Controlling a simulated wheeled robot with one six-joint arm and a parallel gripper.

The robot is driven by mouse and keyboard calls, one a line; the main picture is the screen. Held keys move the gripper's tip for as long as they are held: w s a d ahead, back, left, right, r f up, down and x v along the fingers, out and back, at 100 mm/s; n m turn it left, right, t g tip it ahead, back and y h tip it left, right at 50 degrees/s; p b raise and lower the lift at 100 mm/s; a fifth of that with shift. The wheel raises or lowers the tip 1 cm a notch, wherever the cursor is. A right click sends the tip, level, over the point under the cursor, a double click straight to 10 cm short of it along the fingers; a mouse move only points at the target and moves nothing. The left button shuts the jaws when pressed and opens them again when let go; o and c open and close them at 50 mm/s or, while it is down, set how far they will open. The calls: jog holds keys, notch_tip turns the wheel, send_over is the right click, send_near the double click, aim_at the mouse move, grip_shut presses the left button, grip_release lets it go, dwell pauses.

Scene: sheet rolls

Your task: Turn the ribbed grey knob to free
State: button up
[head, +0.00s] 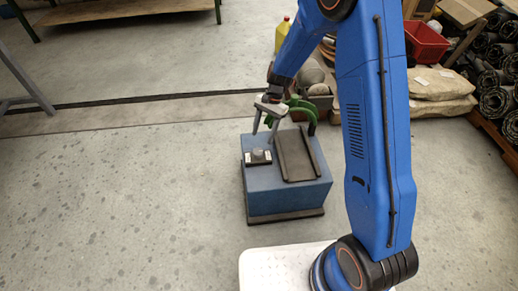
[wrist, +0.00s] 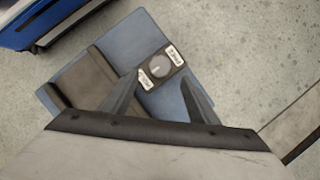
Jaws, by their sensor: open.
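The ribbed grey knob (wrist: 159,66) sits on a small dark plate on a blue box, between two white labels (wrist: 174,52) (wrist: 145,78). The label lettering and the knob's pointer are too small to read surely. In the head view the knob (head: 258,154) is on the left part of the box top (head: 288,200). My gripper (head: 265,131) is open and empty, pointing down above the knob and apart from it. In the wrist view its two fingers (wrist: 160,76) stand on either side of the knob.
A dark raised-edged channel (head: 297,154) lies right of the knob on the box. Green curved parts (head: 300,108) show behind my gripper. A yellow bottle (head: 282,35), sacks (head: 440,90), a red bin (head: 427,42) and rolls (head: 495,100) stand behind. Floor to the left is clear.

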aim_at(258, 151)
jog(key=x, duration=0.8)
jog(key=c, duration=1)
